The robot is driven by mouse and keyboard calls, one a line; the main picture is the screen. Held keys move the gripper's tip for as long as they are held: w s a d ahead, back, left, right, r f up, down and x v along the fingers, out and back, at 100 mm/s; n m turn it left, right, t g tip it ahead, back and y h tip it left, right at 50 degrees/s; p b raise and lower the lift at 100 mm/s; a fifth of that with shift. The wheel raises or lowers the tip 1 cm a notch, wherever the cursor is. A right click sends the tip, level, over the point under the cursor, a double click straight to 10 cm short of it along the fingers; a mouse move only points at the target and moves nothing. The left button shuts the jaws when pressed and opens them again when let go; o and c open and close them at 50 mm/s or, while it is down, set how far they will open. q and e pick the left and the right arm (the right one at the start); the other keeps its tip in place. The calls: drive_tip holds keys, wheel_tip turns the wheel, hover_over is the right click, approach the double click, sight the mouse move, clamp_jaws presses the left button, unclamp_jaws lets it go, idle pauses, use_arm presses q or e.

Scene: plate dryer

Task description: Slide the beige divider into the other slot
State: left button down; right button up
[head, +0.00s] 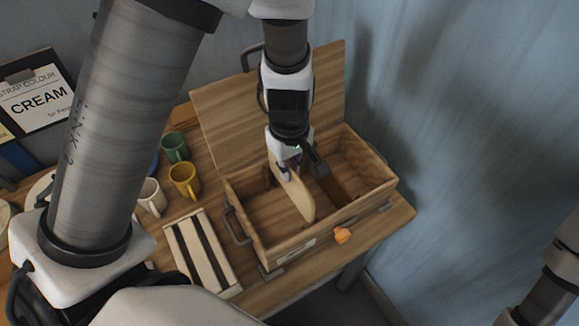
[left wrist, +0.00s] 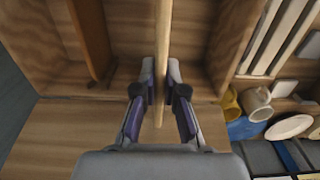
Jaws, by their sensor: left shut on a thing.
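The beige divider (head: 300,201) stands on edge inside the open wooden box (head: 282,247), left of the box's middle. My left gripper (head: 289,167) reaches down from above and is shut on the divider's upper edge. In the left wrist view the divider (left wrist: 164,45) runs between the two fingers (left wrist: 160,82). A darker brown divider (head: 329,187) stands to its right in the head view, and it also shows in the left wrist view (left wrist: 91,36). I cannot tell whether the beige divider sits in a slot; the slots are not clear. My right gripper is out of view.
The box's lid (head: 225,115) stands open behind it. Left of the box are a cream tray with dark strips (head: 183,250), a yellow mug (head: 184,181), a green mug (head: 174,147) and a white mug (head: 151,198). A blue wall is right.

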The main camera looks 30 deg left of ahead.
sight(289, 194)
use_arm(q)
drive_tip(key=shift+f+b, duration=3.35)
drive_tip(key=shift+f, duration=0.95)
drive_tip(key=c, duration=1.2)
unclamp_jaws()
wheel_tip(289, 194, up, 11)
drive_tip(key=shift+r, duration=0.5)
